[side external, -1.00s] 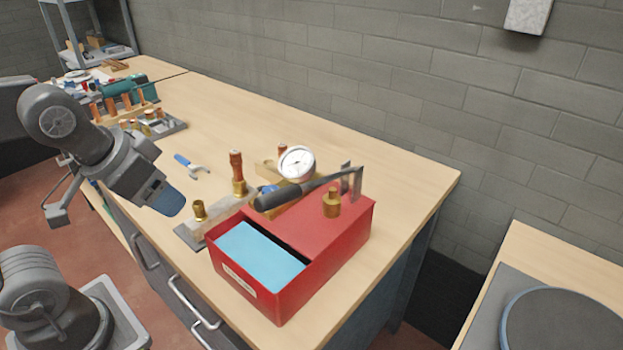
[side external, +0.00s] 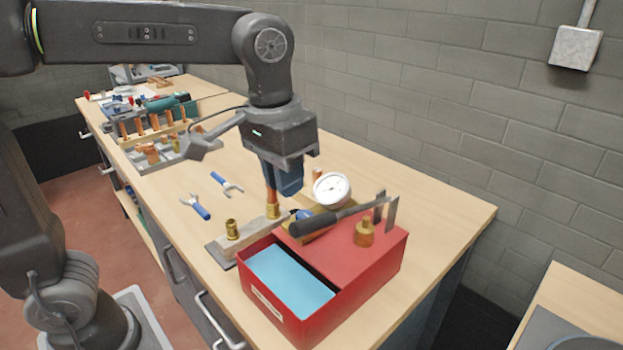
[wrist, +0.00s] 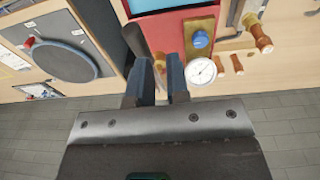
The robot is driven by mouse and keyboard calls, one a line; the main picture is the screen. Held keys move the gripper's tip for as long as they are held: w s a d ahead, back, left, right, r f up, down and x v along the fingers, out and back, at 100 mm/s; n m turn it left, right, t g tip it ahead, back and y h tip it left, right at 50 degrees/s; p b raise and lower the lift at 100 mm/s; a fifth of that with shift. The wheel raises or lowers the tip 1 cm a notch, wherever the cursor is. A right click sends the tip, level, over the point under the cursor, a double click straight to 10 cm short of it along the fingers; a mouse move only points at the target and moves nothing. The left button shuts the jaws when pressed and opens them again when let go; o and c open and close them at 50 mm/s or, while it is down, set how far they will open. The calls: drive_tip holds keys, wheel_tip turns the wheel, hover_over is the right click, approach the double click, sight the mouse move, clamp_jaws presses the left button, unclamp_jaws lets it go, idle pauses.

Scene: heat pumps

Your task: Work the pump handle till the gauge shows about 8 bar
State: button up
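The test pump is a red box (side external: 385,278) with light blue water (side external: 290,279) in its open tank, also seen in the wrist view (wrist: 112,12). Its lever handle (side external: 317,224) has a dark grip and slants up to upright brackets at the right. In the wrist view the grip (wrist: 134,38) lies close to the left finger. A white round gauge (side external: 331,190) stands behind the handle; its needle is too small to read. My gripper (side external: 286,188) points down, above and behind the grip's left end. Its blue fingers are apart and empty in the wrist view (wrist: 159,82).
A block with brass and copper fittings (side external: 233,231) stands beside the pump's left. Two blue-handled wrenches (side external: 197,208) lie on the bench farther left. A rack of copper pipes (side external: 150,135) is behind them. Bare bench top lies to the right of the gauge.

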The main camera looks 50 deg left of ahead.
sight(311, 218)
drive_tip(key=w+d, duration=0.1)
drive_tip(key=w+d+g, duration=0.1)
drive_tip(key=d, duration=0.1)
drive_tip(key=shift+d+f, duration=0.1)
drive_tip(key=shift+f, duration=2.15)
wheel_tip(311, 218, down, 6)
drive_tip(key=shift+s+f, duration=0.1)
drive_tip(key=shift+f, duration=0.7)
drive_tip(key=shift+r, duration=0.1)
wheel_tip(311, 218, up, 12)
idle(0.6)
idle(0.8)
